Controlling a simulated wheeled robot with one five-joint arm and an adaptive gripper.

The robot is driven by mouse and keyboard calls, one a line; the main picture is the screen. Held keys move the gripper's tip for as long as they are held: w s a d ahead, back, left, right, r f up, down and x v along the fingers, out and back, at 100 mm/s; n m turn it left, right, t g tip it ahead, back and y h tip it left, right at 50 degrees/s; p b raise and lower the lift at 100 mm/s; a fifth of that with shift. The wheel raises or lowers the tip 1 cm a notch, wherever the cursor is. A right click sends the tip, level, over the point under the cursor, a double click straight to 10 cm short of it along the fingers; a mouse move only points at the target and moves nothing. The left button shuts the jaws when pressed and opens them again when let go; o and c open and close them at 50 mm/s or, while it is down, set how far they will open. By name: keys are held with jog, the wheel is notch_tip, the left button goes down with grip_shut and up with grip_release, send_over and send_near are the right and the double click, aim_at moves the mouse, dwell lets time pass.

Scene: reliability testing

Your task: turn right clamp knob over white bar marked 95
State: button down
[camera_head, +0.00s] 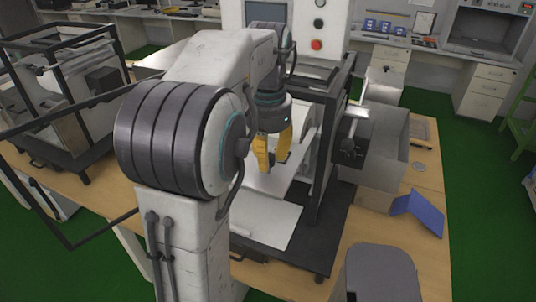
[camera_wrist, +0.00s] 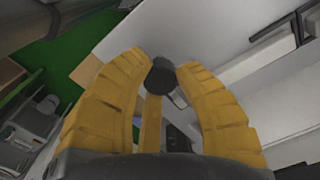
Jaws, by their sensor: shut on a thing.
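My gripper (camera_head: 274,165) has yellow fingers and reaches down inside the open front of a dark-framed test machine (camera_head: 322,150). In the wrist view, the fingertips (camera_wrist: 162,61) are closed around a dark round knob (camera_wrist: 164,82), which sits between them and touches them. A pale bar-like surface (camera_wrist: 252,62) lies to the right of the knob; no mark 95 can be read on it.
A white plate (camera_head: 268,222) lies at the front of the machine. A grey box (camera_head: 378,150) and a blue folded piece (camera_head: 420,210) are on the wooden table (camera_head: 385,238) at the right. A second framed machine (camera_head: 75,95) stands at the left.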

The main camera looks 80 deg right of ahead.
jog(key=shift+f, duration=0.15)
jog(key=c, duration=0.9)
grip_release()
notch_tip(320, 180, up, 12)
dwell(0.4)
dwell(0.9)
